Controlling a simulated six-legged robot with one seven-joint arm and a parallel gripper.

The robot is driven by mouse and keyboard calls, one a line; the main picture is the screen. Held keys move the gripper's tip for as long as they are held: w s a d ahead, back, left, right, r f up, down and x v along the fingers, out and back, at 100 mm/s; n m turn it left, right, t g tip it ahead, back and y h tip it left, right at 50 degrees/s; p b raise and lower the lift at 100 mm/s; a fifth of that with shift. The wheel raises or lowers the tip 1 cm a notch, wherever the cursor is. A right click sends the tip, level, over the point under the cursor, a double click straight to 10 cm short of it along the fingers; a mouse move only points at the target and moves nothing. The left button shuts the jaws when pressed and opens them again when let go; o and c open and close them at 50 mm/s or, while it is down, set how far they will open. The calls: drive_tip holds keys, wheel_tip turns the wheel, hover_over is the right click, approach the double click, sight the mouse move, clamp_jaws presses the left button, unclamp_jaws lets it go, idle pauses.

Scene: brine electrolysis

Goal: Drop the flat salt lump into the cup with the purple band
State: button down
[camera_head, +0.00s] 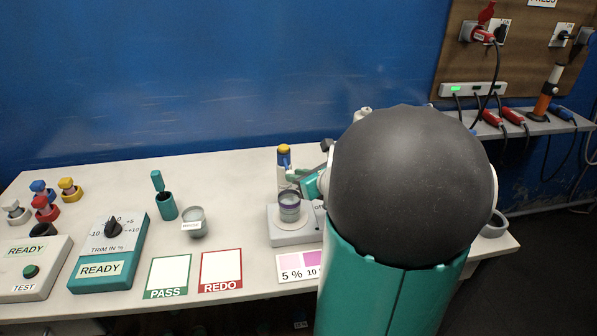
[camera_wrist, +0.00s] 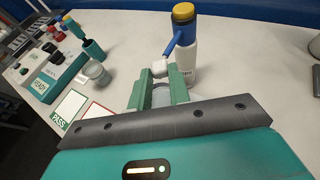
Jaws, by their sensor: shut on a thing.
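The cup with the purple band (camera_head: 289,206) stands upright on a small white device with a plate. My gripper (camera_head: 298,176) is just above the cup, slightly to its right. In the wrist view my gripper (camera_wrist: 161,75) has its two green fingers shut on a small white lump (camera_wrist: 160,68) at the fingertips. The lump's shape is hard to judge at this size. Part of a grey round cup (camera_wrist: 162,96) shows between the fingers, below them. In the head view the lump is not clearly seen.
A white bottle with blue and yellow top (camera_wrist: 185,50) stands close behind the fingers. A labelled cup (camera_head: 194,222) and a green holder (camera_head: 166,206) stand left. PASS (camera_head: 168,277) and REDO (camera_head: 221,271) cards lie in front. The table (camera_head: 235,180) is clear at the back.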

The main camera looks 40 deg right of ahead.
drive_tip(key=c, duration=1.2)
unclamp_jaws()
drive_tip(key=shift+c, duration=0.2)
drive_tip(key=v, duration=1.3)
drive_tip(key=shift+s+r, duration=0.2)
drive_tip(key=shift+s, duration=0.15)
drive_tip(key=a+m+g, duration=0.8)
drive_tip(key=a+m, duration=2.2)
drive_tip(key=m, duration=0.5)
drive_tip(key=shift+s+a+m, duration=0.3)
drive_tip(key=shift+s+a, duration=0.05)
drive_tip(key=shift+a, duration=0.05)
